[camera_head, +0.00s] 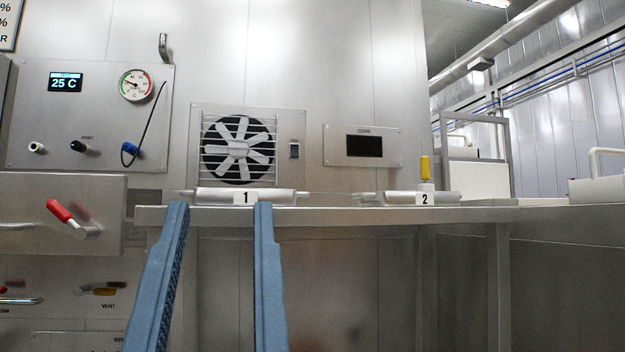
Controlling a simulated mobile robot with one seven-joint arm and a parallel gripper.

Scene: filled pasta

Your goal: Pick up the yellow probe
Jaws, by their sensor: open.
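The yellow probe (425,168) stands upright on the right part of the metal shelf (330,215). Its yellow handle shows above a pale base, just above the label "2". Its lower end is hidden. My gripper (222,207) shows as two blue fingers reaching up from the bottom of the picture, well to the left of the probe. The fingers are wide apart, with nothing between them. Their tips overlap the shelf edge in the picture, near the label "1".
A silver roll-shaped item (215,195) lies behind label "1" and another (390,198) near label "2". At left, a red-handled lever (62,213) and a panel (85,115) with gauge and cable stand out from the wall. A fan grille (238,148) is behind the shelf.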

